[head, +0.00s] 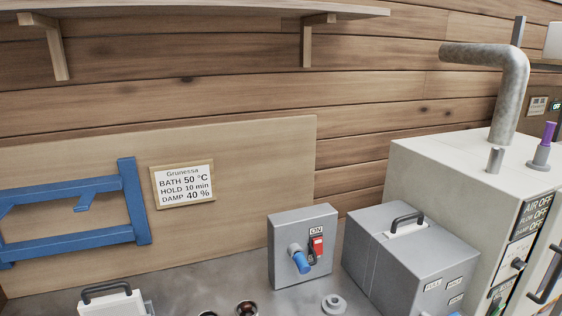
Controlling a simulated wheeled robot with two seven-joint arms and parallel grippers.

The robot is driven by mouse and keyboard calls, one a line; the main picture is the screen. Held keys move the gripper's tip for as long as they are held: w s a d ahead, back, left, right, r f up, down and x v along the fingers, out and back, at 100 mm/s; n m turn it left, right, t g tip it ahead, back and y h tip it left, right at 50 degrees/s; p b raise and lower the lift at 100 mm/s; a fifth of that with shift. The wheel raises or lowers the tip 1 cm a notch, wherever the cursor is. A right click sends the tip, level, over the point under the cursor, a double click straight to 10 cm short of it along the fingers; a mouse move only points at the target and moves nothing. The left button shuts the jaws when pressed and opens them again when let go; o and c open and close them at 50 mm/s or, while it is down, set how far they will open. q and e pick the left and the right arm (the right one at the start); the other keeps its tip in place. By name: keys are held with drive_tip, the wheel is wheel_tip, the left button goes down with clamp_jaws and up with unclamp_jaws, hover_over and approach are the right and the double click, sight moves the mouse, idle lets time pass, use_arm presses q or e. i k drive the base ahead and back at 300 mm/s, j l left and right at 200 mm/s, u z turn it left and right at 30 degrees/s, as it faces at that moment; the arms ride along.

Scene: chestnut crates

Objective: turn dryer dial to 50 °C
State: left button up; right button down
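The pale dryer cabinet (432,171) stands at the right, with a bent metal pipe (515,75) rising from its top. Its front face is seen at a steep angle at the right edge. A dark display (530,224) there reads AIR OFF, with more OFF lines below. A small dark knob (517,264) sits under the display, and a green part (496,305) is lower down. I cannot read a dial scale or where the knob points. Neither of my grippers is in view.
A grey box with a handle (404,245) stands left of the dryer. Left of it is a grey switch box (287,229) with a red switch and blue lever. A sign (183,185) reads BATH 50 °C, HOLD 10 min, DAMP 40 %. A blue frame (75,240) hangs at left.

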sight(518, 263)
drive_tip(key=z, duration=1.45)
